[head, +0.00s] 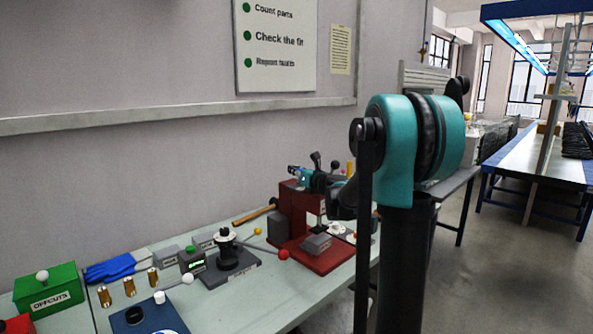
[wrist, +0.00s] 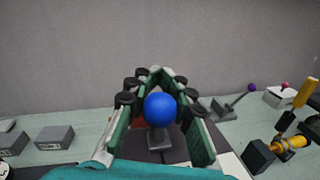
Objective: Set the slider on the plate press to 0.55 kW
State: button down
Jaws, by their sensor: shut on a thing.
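A red press-like machine (head: 296,212) with a red base stands on the bench in the head view; I cannot read which device it is. My gripper (head: 312,178) is at its top, partly hidden by my arm. In the wrist view a blue ball knob (wrist: 160,106) on a short grey stem (wrist: 159,138) sits between the fingers of my gripper (wrist: 156,92), which is shut on it. The fingers flank the knob left and right. No scale or 0.55 kW reading is legible.
Grey labelled boxes (wrist: 55,138) lie left in the wrist view. A purple-knobbed lever (wrist: 252,87) and a yellow cylinder (wrist: 292,142) are at right. A red-knobbed lever (head: 283,254), brass cylinders (head: 130,287) and a green offcuts box (head: 48,286) share the bench.

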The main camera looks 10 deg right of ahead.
jog(key=shift+s+a, duration=0.7)
jog(key=shift+a, duration=0.25)
jog(key=c, duration=1.3)
grip_release()
jog(key=shift+s, duration=0.1)
jog(key=v, duration=1.2)
